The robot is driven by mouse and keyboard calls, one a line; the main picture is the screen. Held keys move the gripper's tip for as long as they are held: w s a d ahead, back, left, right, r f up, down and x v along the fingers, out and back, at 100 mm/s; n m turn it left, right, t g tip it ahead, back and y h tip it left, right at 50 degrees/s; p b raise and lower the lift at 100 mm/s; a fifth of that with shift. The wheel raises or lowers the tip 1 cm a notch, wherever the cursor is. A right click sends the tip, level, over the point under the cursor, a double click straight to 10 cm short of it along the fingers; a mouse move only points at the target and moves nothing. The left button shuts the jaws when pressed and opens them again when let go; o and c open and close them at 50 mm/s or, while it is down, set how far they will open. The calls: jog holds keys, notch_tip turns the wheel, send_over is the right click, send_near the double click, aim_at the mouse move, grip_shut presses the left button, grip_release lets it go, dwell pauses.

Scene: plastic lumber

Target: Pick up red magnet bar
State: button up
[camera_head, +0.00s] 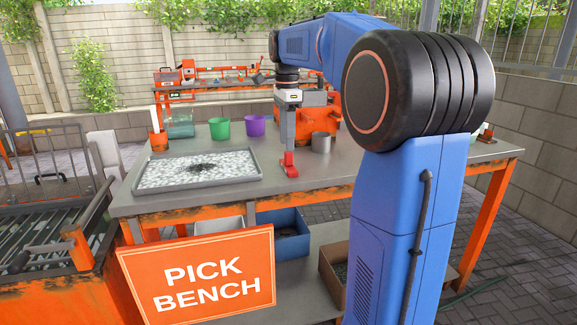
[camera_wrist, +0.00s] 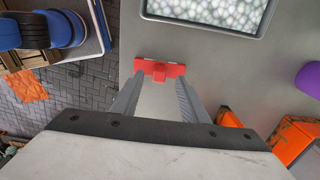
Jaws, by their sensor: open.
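The red magnet bar (camera_head: 289,169) is near the front edge of the grey bench top, right of the pebble tray. In the wrist view the red magnet bar (camera_wrist: 147,66) lies crosswise, with a raised red block at its middle. My gripper (camera_head: 288,148) points down directly over it. In the wrist view my gripper (camera_wrist: 160,82) is open, with its fingertips near the two ends of the bar and the block between them in the picture. I cannot tell whether the fingers touch the bar.
The pebble tray (camera_head: 251,181) lies to the left. A grey metal cup (camera_head: 321,143) stands close on the right. Green (camera_head: 220,129) and purple (camera_head: 255,126) cups and an orange box (camera_head: 329,111) stand farther back. Bare bench top (camera_head: 340,172) lies right of the bar.

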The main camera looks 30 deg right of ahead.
aim_at(289, 154)
jog(key=shift+s+d+f, duration=0.1)
jog(key=shift+d+f, duration=0.05)
jog(key=shift+f, duration=1.3)
jog(key=shift+d+f, duration=0.1)
jog(key=shift+f, duration=1.35)
grip_shut()
